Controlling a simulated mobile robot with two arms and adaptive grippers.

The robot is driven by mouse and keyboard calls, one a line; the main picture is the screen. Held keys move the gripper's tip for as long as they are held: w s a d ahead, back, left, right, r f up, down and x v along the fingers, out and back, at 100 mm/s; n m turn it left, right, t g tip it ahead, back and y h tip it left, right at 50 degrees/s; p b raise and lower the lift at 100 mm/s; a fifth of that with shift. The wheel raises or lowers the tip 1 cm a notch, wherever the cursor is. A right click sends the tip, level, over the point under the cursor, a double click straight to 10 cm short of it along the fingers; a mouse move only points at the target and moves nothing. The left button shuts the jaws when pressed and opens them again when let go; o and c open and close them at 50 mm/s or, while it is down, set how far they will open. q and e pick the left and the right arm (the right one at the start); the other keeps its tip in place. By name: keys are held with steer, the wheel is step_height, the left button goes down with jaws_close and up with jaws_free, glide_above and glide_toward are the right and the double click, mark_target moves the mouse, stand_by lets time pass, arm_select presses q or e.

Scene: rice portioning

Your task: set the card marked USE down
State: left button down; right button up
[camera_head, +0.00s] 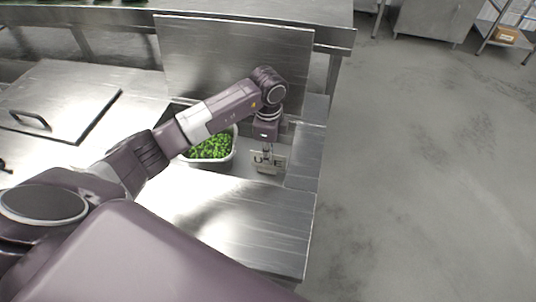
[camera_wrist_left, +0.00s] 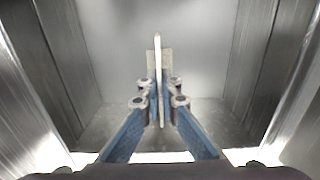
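The card marked USE (camera_head: 268,163) is a small pale plate with dark letters, upright in the head view. My left gripper (camera_head: 266,152) is above it, pointing down, with its fingers at the card's top. In the left wrist view the card (camera_wrist_left: 158,70) shows edge-on as a thin pale strip between the two blue fingers of the left gripper (camera_wrist_left: 159,102), which are close against both sides. Whether the card's lower edge touches the metal surface beneath cannot be told. My right gripper is in neither view.
A white-rimmed container (camera_head: 235,152) of green vegetables stands just left of the card, in the recessed counter. Metal walls (camera_wrist_left: 285,75) rise on both sides in the wrist view. The steel counter front (camera_head: 240,215) is bare. A lid with a handle (camera_head: 60,100) lies left.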

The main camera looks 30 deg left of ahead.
arm_select(q)
steer(key=shift+f, duration=0.2)
steer(key=c, duration=2.2)
jaws_free()
steer(key=shift+o, duration=0.2)
steer(key=shift+r, duration=0.15)
steer(key=shift+r, duration=0.3)
step_height(320, 180, up, 12)
steer(key=b, duration=0.2)
steer(key=shift+f, duration=0.2)
